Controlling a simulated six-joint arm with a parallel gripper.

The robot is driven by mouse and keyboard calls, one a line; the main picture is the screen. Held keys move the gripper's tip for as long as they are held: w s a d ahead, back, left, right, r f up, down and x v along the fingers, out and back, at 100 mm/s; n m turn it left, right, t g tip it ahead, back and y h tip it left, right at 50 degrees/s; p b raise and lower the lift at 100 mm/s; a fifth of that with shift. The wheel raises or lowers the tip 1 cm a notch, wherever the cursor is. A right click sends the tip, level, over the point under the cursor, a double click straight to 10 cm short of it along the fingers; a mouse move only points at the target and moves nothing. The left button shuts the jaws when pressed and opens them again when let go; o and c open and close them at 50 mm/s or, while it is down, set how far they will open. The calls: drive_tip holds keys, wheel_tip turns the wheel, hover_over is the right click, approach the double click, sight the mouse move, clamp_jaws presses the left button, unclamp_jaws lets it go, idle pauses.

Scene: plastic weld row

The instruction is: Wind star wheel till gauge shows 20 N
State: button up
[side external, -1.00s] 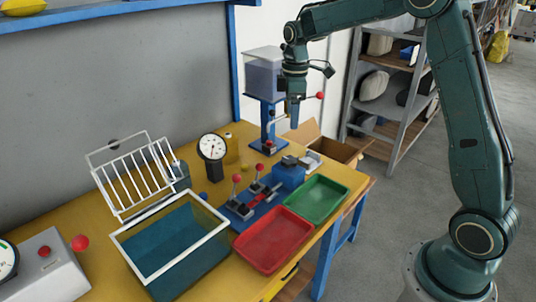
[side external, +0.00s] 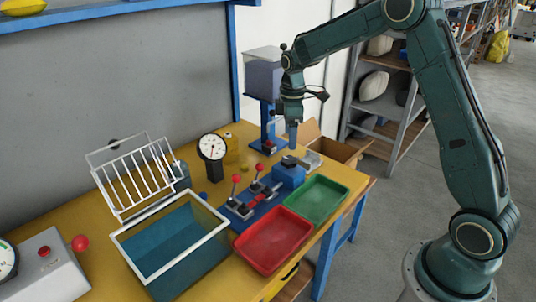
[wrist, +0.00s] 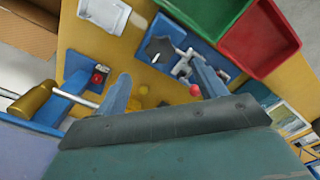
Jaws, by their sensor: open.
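The dark grey star wheel (side external: 290,161) sits on top of the blue block (side external: 289,177) at the back right end of the blue weld fixture. It also shows in the wrist view (wrist: 160,48), ahead of and between my fingers. My gripper (side external: 292,138) points down above the star wheel, apart from it. In the wrist view my gripper (wrist: 165,85) has its two blue-grey fingers spread with nothing between them. The round white gauge (side external: 212,147) stands on the bench left of the fixture; its numbers are too small to read.
A green tray (side external: 316,200) and red tray (side external: 273,240) lie in front. A blue press stand (side external: 266,125) is close behind my gripper. A water tank (side external: 172,245) and white rack (side external: 132,180) stand at left.

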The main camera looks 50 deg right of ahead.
sight(289, 159)
drive_tip(key=shift+f, duration=3.95)
drive_tip(key=shift+c, duration=0.4)
drive_tip(key=c, duration=0.9)
